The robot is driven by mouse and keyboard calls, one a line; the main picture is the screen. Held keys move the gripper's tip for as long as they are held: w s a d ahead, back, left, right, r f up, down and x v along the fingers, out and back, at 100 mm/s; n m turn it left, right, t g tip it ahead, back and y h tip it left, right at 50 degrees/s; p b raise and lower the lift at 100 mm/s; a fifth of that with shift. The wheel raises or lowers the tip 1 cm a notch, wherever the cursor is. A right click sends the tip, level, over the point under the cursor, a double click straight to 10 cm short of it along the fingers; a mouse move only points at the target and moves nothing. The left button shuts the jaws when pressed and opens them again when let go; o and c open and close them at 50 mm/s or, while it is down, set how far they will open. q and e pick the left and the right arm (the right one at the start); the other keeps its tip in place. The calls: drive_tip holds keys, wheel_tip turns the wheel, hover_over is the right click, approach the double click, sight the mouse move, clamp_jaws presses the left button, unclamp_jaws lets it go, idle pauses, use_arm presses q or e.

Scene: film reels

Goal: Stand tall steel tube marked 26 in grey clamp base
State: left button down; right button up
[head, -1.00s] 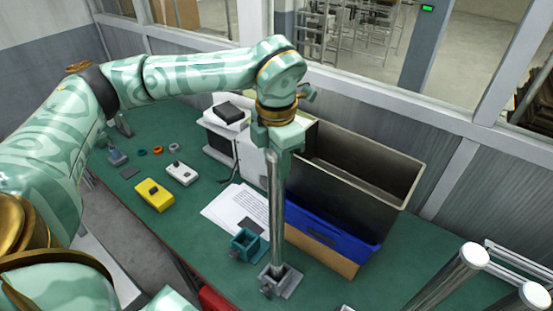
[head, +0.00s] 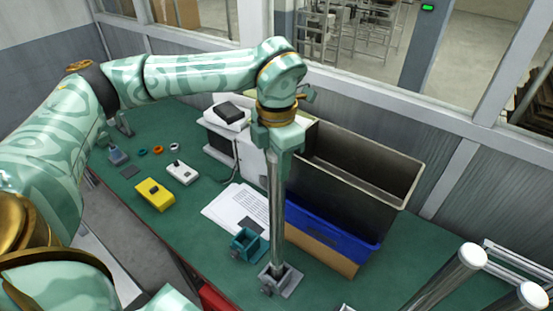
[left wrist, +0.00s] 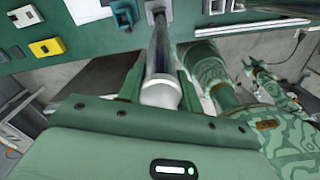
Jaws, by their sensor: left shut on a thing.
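The tall steel tube (head: 276,205) stands about upright, its lower end at the grey clamp base (head: 288,287) near the table's front edge. My left gripper (head: 277,150) is shut on the tube's upper end. In the left wrist view, the tube (left wrist: 161,48) runs from between the fingers (left wrist: 162,90) to the grey base (left wrist: 157,8), with a pale cap at the near end. No number can be read on the tube. I cannot tell how deep its lower end sits in the base. A small green shape in the left wrist view may be my right gripper (left wrist: 262,76).
A teal clamp base (head: 246,244) stands just left of the grey one. A blue bin (head: 330,232) and a grey open bin (head: 400,185) are behind right. Two steel tubes (head: 440,280) (head: 515,301) rise at lower right. A yellow box (head: 154,195) lies left.

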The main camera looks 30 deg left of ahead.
use_arm(q)
drive_tip(key=shift+f+b, duration=0.45)
drive_tip(key=shift+f, duration=0.15)
idle(0.3)
drive_tip(key=c, duration=1.2)
unclamp_jaws()
wheel_tip(320, 180, up, 11)
drive_tip(key=p, duration=0.9)
